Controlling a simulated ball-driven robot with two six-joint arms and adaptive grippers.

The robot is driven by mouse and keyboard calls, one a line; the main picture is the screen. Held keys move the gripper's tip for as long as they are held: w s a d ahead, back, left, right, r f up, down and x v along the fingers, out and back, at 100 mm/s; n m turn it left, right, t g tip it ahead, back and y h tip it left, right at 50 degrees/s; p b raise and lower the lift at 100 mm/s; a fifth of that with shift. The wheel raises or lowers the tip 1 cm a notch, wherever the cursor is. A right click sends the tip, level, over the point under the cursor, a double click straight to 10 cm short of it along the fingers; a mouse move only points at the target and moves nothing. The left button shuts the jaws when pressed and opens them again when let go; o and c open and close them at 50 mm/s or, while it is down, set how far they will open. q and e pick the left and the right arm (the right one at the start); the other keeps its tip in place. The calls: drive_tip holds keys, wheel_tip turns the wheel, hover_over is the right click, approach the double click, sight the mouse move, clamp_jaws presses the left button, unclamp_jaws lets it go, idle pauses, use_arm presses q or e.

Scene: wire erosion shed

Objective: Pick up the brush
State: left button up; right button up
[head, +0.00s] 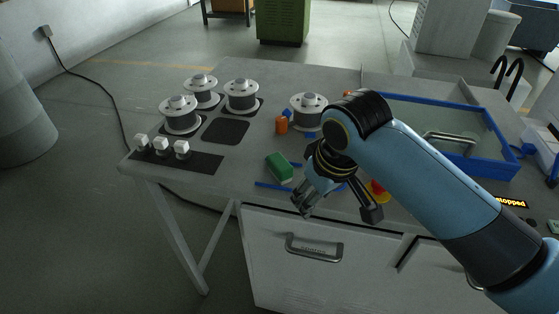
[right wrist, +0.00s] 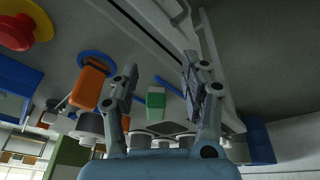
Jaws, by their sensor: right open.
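I cannot tell for certain which thing is the brush. A green block with a white part (head: 279,168) lies near the table's front edge; it shows between my fingers in the right wrist view (right wrist: 155,101). A thin blue bar (head: 272,186) lies along the edge in front of it. An orange block by a blue ring (right wrist: 88,85) shows left of my fingers in the wrist view; my gripper mostly hides that spot in the head view. My right gripper (head: 338,207) is open and empty above the table's front edge, right of the green block. My left gripper is out of view.
Several white-topped spools (head: 241,96) stand at the back left. White cubes on a dark mat (head: 205,164) stand at the left corner. A red and yellow button (head: 379,190) is right of my gripper. A blue-rimmed tank (head: 489,165) takes up the right side.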

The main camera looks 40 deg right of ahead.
drive_tip(key=p, duration=0.1)
approach(281, 162)
drive_tip(key=shift+w+f+m, duration=0.15)
drive_tip(key=shift+f+m, duration=0.25)
drive_tip(key=x, duration=0.4)
drive_tip(key=shift+w+f, duration=0.2)
drive_tip(key=shift+f, duration=0.05)
drive_tip(key=p+x, duration=0.1)
drive_tip(key=x, duration=0.4)
drive_tip(key=shift+f, duration=0.45)
drive_tip(key=shift+c, duration=0.2)
clamp_jaws()
